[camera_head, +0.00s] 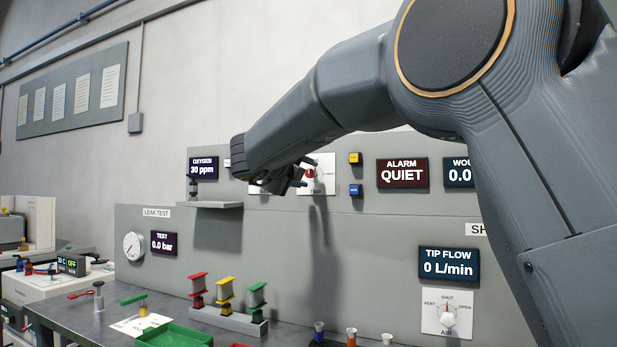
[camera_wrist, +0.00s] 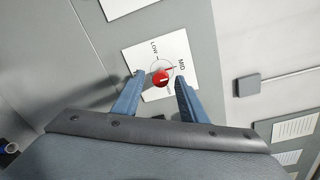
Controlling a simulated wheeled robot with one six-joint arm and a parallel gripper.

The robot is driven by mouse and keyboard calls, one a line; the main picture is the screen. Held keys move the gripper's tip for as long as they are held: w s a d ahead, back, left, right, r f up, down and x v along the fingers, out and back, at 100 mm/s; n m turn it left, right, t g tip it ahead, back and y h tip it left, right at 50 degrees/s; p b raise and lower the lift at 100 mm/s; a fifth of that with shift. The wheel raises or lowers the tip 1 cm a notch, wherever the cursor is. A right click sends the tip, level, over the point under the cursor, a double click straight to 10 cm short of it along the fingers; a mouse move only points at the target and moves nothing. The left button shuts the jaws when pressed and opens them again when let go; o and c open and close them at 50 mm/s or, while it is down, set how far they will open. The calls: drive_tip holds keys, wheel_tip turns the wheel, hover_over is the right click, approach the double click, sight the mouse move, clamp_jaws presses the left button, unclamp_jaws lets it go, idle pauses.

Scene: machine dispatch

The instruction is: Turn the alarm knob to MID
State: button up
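The red alarm knob (camera_wrist: 161,78) sits on a white plate (camera_wrist: 134,54) marked LOW and MID in the wrist view. The plate's third label is mostly hidden, and I cannot tell for sure which mark the knob points at. In the head view the red knob (camera_head: 310,174) shows just past my fingers. My gripper (camera_wrist: 160,76) is open, with one blue finger on each side of the knob; contact with it does not show. In the head view my gripper (camera_head: 293,180) is in front of the panel. The alarm display (camera_head: 402,173) reads QUIET.
Yellow (camera_head: 355,158) and blue (camera_head: 355,190) buttons sit right of the knob plate. A small shelf (camera_head: 211,204) juts out at left. Below are red, yellow and green spool-like parts (camera_head: 226,292) on a rack and a green tray (camera_head: 174,336).

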drive_tip(key=v, duration=0.5)
drive_tip(key=shift+b, duration=0.3)
